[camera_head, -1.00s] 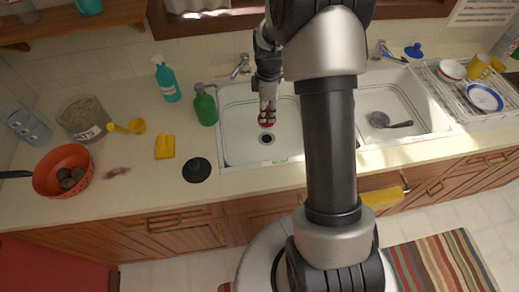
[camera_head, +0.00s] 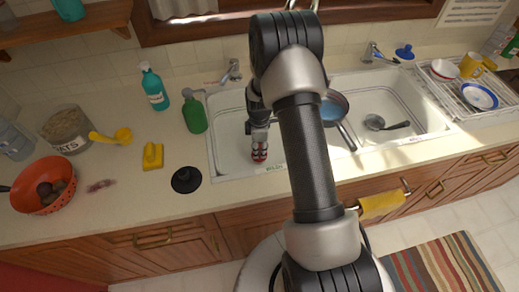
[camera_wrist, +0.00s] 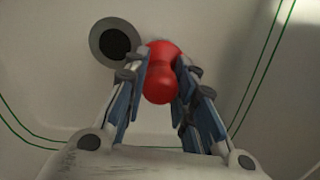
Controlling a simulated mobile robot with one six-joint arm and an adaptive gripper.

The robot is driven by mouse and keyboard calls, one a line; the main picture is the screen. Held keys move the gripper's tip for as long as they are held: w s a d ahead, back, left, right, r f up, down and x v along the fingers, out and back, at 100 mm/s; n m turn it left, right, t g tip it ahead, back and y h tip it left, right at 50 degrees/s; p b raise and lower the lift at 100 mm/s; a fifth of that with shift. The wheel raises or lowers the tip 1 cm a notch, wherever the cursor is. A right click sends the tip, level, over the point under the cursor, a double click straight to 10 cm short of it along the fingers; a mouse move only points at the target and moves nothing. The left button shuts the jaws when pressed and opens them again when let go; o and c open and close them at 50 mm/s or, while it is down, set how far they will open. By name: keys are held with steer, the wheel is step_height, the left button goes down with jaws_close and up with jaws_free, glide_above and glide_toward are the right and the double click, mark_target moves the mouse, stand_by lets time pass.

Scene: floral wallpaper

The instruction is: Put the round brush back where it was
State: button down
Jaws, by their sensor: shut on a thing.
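My gripper (camera_head: 259,148) points down into the left sink basin (camera_head: 229,160). It is shut on a red, knobbed thing, which looks like the round brush (camera_wrist: 162,80). In the wrist view, the red knob sits between the two fingers (camera_wrist: 163,60), with the basin floor behind it. The dark drain (camera_wrist: 117,42) shows just left of it. No bristles show, and I cannot tell whether the brush touches the basin floor.
A blue-lined pan (camera_head: 335,106) lies at the sink's middle, partly behind my arm. A ladle (camera_head: 376,123) lies in the right basin.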

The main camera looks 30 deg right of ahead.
steer(key=shift+f, duration=0.15)
steer(key=c, duration=1.3)
jaws_free()
